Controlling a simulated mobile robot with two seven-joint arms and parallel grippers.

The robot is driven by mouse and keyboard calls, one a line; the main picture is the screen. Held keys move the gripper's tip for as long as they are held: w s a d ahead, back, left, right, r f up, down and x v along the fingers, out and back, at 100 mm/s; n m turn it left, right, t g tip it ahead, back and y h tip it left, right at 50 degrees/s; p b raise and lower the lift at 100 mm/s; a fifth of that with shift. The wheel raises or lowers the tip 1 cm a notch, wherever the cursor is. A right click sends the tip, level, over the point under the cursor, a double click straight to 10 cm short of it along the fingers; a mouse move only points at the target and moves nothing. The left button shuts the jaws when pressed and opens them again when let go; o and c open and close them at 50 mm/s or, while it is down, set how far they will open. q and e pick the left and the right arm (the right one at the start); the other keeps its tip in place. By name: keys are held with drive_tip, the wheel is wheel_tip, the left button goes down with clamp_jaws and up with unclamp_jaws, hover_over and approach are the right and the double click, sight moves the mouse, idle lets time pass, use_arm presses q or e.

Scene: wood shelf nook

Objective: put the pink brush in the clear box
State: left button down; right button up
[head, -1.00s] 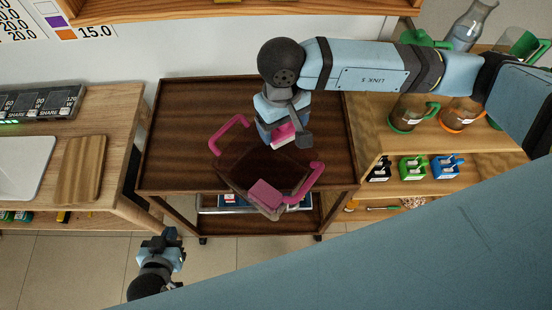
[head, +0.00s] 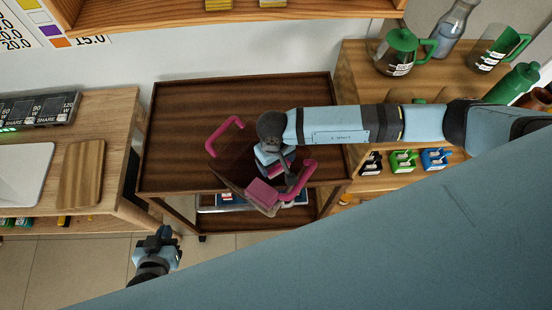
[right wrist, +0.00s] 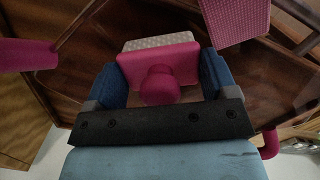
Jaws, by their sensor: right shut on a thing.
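The clear box (head: 232,186) with two pink handles (head: 222,136) stands on the dark wood cart. My right gripper (head: 281,163) is over the box, towards its right handle, and is shut on the pink brush (right wrist: 160,75). In the right wrist view the brush has a pink knob and a pale bristle side, between the two blue fingers (right wrist: 160,82). The box's walls and a pink handle (right wrist: 28,55) show around it. I cannot tell whether the brush is below the box's rim. My left gripper (head: 166,237) is low in front of the cart; its jaws are unclear.
A pink textured block (head: 263,193) is at the box's front; whether inside is unclear. The cart top (head: 185,110) is free behind and left of the box. A wooden counter (head: 110,130) stands left; a shelf with jugs (head: 400,52) stands right.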

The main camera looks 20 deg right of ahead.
drive_tip(key=shift+f, duration=0.1)
drive_tip(key=shift+f+b, duration=0.6)
drive_tip(key=shift+b, duration=0.3)
drive_tip(key=o, duration=0.8)
drive_tip(key=shift+r, duration=0.1)
